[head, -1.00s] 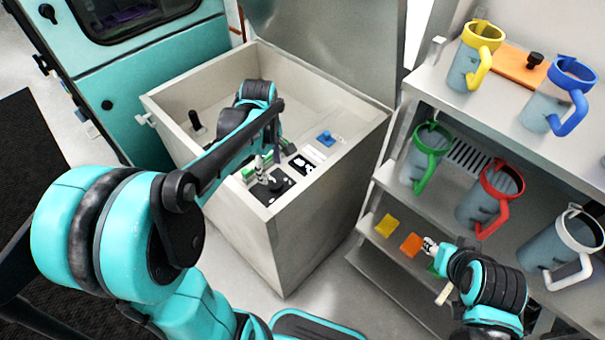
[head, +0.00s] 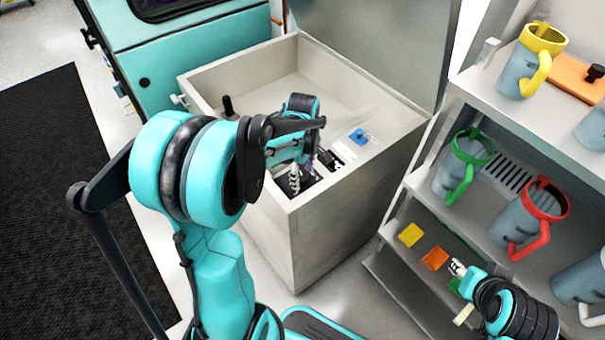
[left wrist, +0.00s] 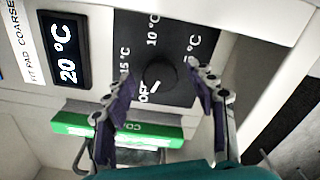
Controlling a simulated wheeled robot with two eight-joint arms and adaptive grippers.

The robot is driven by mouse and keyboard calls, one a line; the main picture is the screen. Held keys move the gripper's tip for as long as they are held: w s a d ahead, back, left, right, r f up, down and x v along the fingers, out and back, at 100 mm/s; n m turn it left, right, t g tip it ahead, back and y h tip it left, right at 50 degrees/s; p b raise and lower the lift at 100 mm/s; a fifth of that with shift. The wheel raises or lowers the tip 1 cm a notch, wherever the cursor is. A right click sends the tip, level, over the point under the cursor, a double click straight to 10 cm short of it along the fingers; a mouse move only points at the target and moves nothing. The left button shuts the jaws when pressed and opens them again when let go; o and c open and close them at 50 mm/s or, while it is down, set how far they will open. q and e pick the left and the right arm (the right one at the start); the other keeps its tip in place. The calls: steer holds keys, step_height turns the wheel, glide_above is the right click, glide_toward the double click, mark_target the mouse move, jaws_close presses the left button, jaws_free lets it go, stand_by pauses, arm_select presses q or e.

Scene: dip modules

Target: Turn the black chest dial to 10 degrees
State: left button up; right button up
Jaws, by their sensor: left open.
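The black dial (left wrist: 160,75) is a round knob on a black plate on the chest's panel. Its pale mark points down-left, towards OFF in the left wrist view. Around it are 10 °C at the top and other °C labels, partly hidden by the fingers. My left gripper (left wrist: 162,75) is open, with one fingertip on each side of the dial; contact is unclear. In the head view my left gripper (head: 294,181) is over the chest's near rim and hides the dial. My right gripper (head: 456,268) is beside the shelf, its jaws too small to judge.
The grey chest (head: 330,240) stands open. A display (left wrist: 66,55) beside the dial reads 20 °C, and a green-fronted part (left wrist: 75,123) lies below. At right, a shelf (head: 470,95) holds several handled mugs.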

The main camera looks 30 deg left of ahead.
arm_select(q)
steer(key=c, duration=1.2)
steer(key=shift+o, duration=0.2)
